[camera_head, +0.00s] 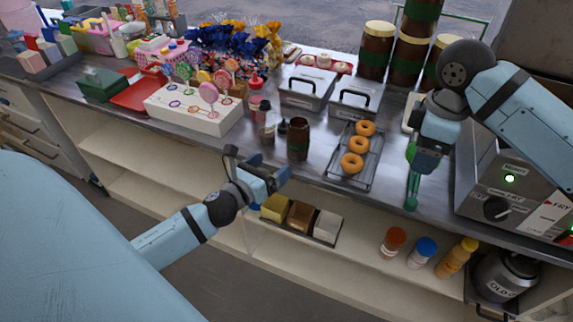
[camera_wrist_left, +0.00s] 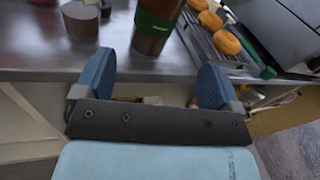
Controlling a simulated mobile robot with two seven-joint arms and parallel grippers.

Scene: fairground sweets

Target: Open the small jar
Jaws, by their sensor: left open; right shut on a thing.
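A small brown jar (camera_head: 298,140) with a green band stands upright near the counter's front edge; I cannot make out a lid on it. It also shows at the top of the left wrist view (camera_wrist_left: 157,25), its upper part cut off. My left gripper (camera_head: 259,170) is open and empty, in front of the counter edge and short of the jar. In the left wrist view its two fingers (camera_wrist_left: 153,75) stand apart with the jar beyond them. My right gripper (camera_head: 422,165) is shut on a green utensil (camera_head: 412,190), right of the doughnut rack.
A rack of doughnuts (camera_head: 352,160) stands right of the jar. Small dark containers (camera_head: 266,134) stand to its left, and metal lidded boxes (camera_head: 306,90) behind it. Large lidded jars (camera_head: 376,50) are stacked at the back. A fryer (camera_head: 510,185) is at right.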

